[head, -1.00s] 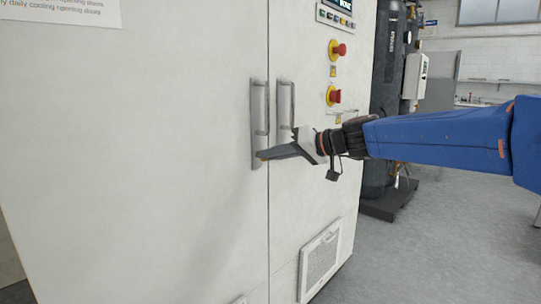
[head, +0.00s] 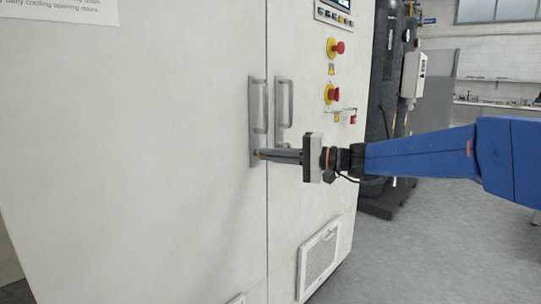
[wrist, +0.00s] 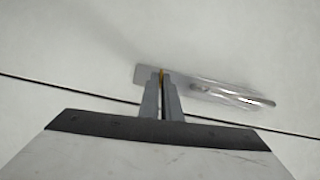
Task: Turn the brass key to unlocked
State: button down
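The brass key (wrist: 162,75) shows as a small yellow sliver between my fingertips in the wrist view, at one end of the metal handle plate (wrist: 145,74). In the head view a bit of the key (head: 258,153) shows at the foot of the left door's handle plate (head: 253,140). My gripper (head: 262,154) reaches across from the right, its tips at the plate. In the wrist view the fingers of my gripper (wrist: 162,80) are nearly together, shut on the key. Most of the key is hidden, so its turn angle cannot be read.
The left door (head: 150,150) and right door (head: 310,200) of the white cabinet meet at a vertical seam. A second handle (head: 289,110) stands just above my gripper. Red knobs (head: 337,48) are on the right door. Grey floor is free at the right.

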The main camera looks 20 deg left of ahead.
jog(key=shift+f+m, duration=0.1)
jog(key=shift+m, duration=0.4)
jog(key=c, duration=2)
grip_release()
jog(key=d, duration=1.7)
jog(key=shift+d, duration=0.25)
jog(key=shift+f, duration=0.1)
